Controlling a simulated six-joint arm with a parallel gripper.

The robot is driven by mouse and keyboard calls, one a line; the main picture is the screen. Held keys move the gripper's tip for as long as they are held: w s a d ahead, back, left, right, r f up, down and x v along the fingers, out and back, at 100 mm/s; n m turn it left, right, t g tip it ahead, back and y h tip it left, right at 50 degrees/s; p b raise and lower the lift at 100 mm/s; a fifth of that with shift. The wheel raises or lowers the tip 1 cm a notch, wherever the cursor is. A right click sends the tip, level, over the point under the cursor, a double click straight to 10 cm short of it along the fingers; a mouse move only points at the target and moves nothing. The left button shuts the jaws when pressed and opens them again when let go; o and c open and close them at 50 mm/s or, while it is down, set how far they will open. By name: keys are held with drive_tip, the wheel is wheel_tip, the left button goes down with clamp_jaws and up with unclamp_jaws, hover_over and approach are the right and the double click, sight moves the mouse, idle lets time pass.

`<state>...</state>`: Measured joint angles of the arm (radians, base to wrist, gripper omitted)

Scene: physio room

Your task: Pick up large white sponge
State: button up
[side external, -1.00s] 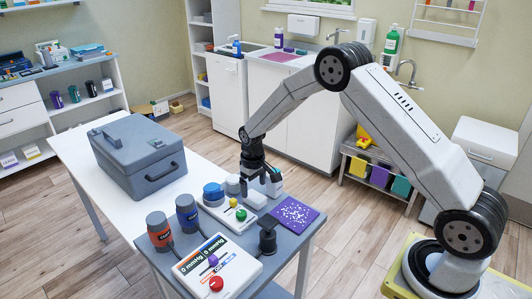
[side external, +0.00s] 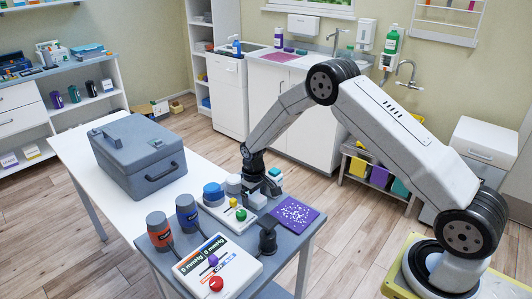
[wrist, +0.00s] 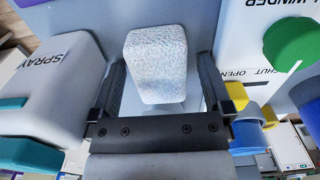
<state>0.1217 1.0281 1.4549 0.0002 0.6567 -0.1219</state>
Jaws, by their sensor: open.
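The large white sponge (wrist: 157,62), a pale, rough-textured block, lies between the two fingers of my gripper (wrist: 161,75) in the wrist view. The fingers are spread, one on each side of it, with a visible gap at the left; contact at the right cannot be told. In the side view my gripper (side external: 256,183) is low over the grey end of the table, and a pale block (side external: 257,200) that looks like the sponge shows just below it. The fingertips are hard to make out there.
A grey spray item with a teal part (wrist: 45,75) stands close left of the fingers in the wrist view. A white panel with a green knob (wrist: 290,40) is close right.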

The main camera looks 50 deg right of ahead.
drive_tip(key=c, duration=1.2)
drive_tip(key=shift+r, duration=0.1)
drive_tip(key=shift+c, duration=0.2)
drive_tip(key=shift+r, duration=0.65)
drive_tip(key=s+a+r, duration=0.1)
drive_tip(key=s+r, duration=1)
drive_tip(key=s, duration=0.3)
drive_tip(key=shift+a+r, duration=0.2)
drive_tip(key=shift+r, duration=0.05)
